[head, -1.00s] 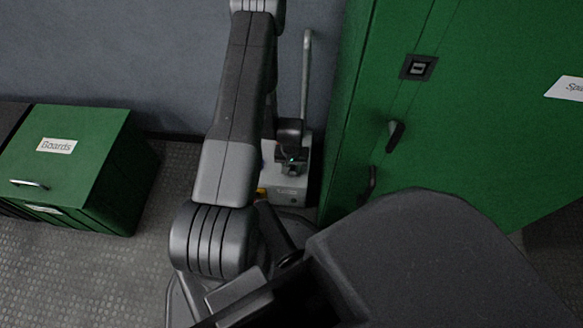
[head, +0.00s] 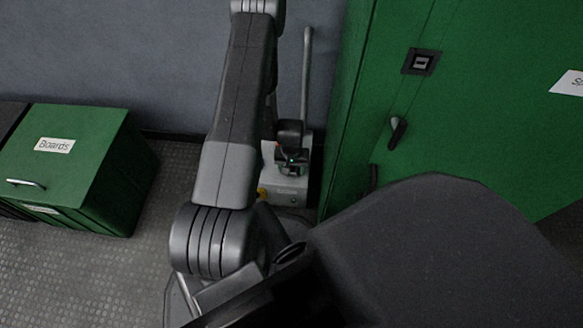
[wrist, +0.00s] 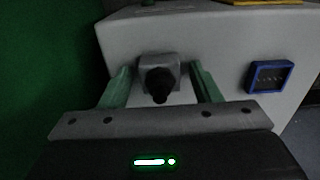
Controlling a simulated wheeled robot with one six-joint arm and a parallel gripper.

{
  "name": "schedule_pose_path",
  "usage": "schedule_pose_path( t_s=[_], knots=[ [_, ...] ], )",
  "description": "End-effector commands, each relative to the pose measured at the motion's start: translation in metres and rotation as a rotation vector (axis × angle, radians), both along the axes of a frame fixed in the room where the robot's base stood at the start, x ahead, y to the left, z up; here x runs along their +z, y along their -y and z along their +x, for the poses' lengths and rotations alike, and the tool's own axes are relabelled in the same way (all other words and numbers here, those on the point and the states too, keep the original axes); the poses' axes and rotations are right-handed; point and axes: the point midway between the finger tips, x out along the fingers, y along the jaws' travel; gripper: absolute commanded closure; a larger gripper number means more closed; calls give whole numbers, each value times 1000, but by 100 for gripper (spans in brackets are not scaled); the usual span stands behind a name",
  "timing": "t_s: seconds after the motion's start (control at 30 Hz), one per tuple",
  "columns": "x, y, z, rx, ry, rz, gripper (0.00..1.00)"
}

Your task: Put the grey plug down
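A grey block with a dark round knob (wrist: 158,78), which looks like the grey plug, stands against the pale grey casing (wrist: 225,50) in the wrist view. My gripper (wrist: 161,80) has its two green fingers on either side of the block, with a narrow gap visible at each side. It looks open around the block rather than closed on it. In the head view my gripper (head: 291,158) is small and partly hidden by my arm, in front of the pale grey unit (head: 285,192). What lies under the block is hidden.
A green cabinet (head: 480,110) with a dark handle (head: 397,132) stands close on the right. A green box labelled Boards (head: 75,160) is on the floor at left. A blue-framed panel (wrist: 269,77) is on the casing. Open floor (head: 110,265) lies at lower left.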

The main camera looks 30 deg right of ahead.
Motion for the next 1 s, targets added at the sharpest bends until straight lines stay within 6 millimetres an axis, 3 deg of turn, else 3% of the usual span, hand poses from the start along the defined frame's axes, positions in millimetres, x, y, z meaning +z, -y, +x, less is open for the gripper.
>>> schedule_pose_path(
  t_s=[0.33, 0.7, 1.0],
  knots=[
    [19, 0, 0, 0, 0, 0, 43],
    [104, 1, 1, 0, 2, -2, 43],
    [131, 0, 0, 0, 0, 0, 43]
  ],
)
